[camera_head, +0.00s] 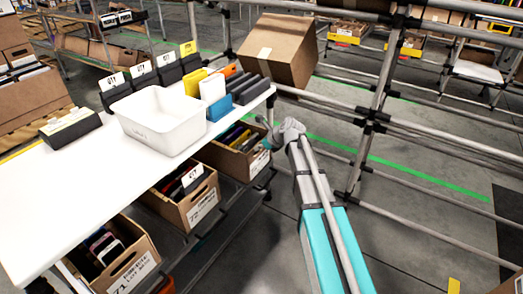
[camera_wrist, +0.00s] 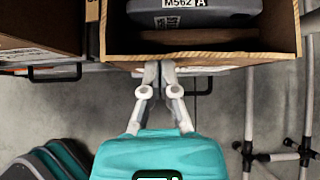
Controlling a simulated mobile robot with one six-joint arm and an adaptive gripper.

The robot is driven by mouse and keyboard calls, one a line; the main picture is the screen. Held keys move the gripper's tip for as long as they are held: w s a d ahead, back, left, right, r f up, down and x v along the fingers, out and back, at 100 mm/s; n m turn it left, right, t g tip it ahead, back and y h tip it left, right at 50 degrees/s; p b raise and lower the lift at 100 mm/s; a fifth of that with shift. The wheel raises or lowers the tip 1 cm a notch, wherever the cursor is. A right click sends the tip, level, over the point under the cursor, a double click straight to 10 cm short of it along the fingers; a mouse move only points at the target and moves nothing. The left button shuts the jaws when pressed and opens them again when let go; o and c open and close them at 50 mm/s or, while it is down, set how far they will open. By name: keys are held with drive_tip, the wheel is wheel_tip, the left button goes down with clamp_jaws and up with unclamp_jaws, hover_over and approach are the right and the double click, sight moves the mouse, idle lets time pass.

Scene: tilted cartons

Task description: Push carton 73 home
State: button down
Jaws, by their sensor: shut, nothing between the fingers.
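Carton 73 appears to be the brown open carton (camera_head: 235,163) farthest along the shelf under the white table in the head view; its number is too small to read. It holds upright items and its label faces the aisle. In the wrist view the carton's front rim (camera_wrist: 230,57) crosses the top, with a grey item marked M562 A inside. My gripper (camera_wrist: 160,66) is shut and empty, its fingertips at the carton's front wall; I cannot tell whether they touch. In the head view my gripper (camera_head: 268,138) is beside the carton, partly hidden by my arm.
Carton 72 (camera_head: 190,205) and carton 71 (camera_head: 130,262) are nearer on the same shelf. Another carton (camera_wrist: 40,25) is to the left in the wrist view. The white table (camera_head: 70,185) bears a white bin (camera_head: 160,122). A tilted carton (camera_head: 278,50) and rack tubes stand behind.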

drive_tip(key=shift+d, duration=0.2)
idle(0.3)
drive_tip(key=shift+d, duration=0.1)
drive_tip(key=s+d+f+p+v, duration=0.1)
drive_tip(key=p+v, duration=0.6)
drive_tip(key=v, duration=0.5)
drive_tip(key=shift+s+d+f, duration=0.2)
drive_tip(key=shift+d+f, duration=0.05)
drive_tip(key=shift+d, duration=0.05)
drive_tip(key=shift+s+f, duration=0.1)
drive_tip(key=shift+f, duration=0.05)
idle(0.3)
drive_tip(key=shift+s+a+f+b, duration=0.2)
drive_tip(key=shift+s+f+b, duration=0.2)
drive_tip(key=shift+b, duration=0.2)
